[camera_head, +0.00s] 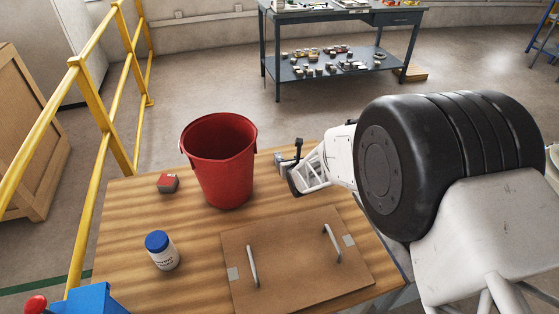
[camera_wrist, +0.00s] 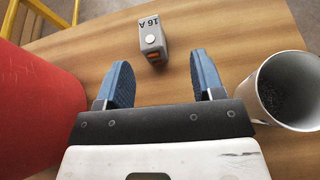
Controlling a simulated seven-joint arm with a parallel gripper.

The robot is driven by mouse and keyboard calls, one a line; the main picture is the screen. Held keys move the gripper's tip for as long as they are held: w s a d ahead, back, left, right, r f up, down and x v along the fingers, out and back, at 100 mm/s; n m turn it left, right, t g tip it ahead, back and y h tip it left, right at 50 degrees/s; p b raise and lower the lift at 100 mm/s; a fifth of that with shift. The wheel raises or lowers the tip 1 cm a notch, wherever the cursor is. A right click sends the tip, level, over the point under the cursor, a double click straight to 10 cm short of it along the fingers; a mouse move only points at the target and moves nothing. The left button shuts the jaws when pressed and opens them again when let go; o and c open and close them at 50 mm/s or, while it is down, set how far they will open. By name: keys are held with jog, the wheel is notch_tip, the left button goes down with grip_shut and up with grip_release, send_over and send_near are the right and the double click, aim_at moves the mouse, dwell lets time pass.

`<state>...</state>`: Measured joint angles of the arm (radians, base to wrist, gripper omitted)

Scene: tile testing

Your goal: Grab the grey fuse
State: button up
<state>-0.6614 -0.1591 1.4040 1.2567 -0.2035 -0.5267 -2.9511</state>
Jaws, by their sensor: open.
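The grey fuse (camera_wrist: 153,38), marked "16 A" with an orange part and a pale round spot, stands on the wooden table in the wrist view. It lies just ahead of my gripper (camera_wrist: 161,70), roughly between the lines of its two blue-padded fingers. The fingers are wide apart, with nothing between them, and I see no contact with the fuse. In the head view my gripper (camera_head: 293,168) is to the right of the red bucket, above the table's far side. I cannot make out the grey fuse in that view; the bucket may hide it.
The red bucket (camera_head: 220,165) is close on my gripper's left in the wrist view (camera_wrist: 35,110); an open pale cup (camera_wrist: 290,90) is close on its right.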

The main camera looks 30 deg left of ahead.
jog(key=shift+s+a+f+n, duration=0.35)
jog(key=shift+a+f+n, duration=0.15)
jog(key=shift+a+f, duration=0.1)
jog(key=shift+x, duration=1.25)
jog(key=shift+w, duration=0.1)
jog(key=shift+x, duration=2.5)
jog(key=shift+r, duration=0.1)
